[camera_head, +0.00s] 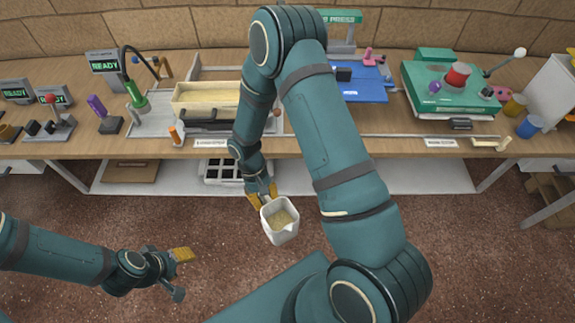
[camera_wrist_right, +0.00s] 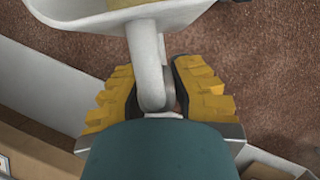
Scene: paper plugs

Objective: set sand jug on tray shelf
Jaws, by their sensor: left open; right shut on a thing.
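The sand jug (camera_head: 280,221) is a white square jug with tan sand inside. It is in the middle of the head view, held in the air over the brown floor in front of the bench. My right gripper (camera_head: 262,193) is shut on the jug's handle. The right wrist view shows its yellow fingers (camera_wrist_right: 160,98) on both sides of the white handle, with the jug (camera_wrist_right: 100,22) beyond. My left gripper (camera_head: 183,272) is open and empty at lower left, over the floor. Which surface is the tray shelf is not marked; a white lower shelf (camera_head: 400,178) runs under the bench.
On the lower shelf stand a dark-celled tray (camera_head: 222,171) and a brown flat board (camera_head: 130,172). The wooden bench (camera_head: 330,146) above carries a sand-filled tray (camera_head: 207,97), a blue mat (camera_head: 362,92) and a green press base (camera_head: 450,95). The shelf's right half looks clear.

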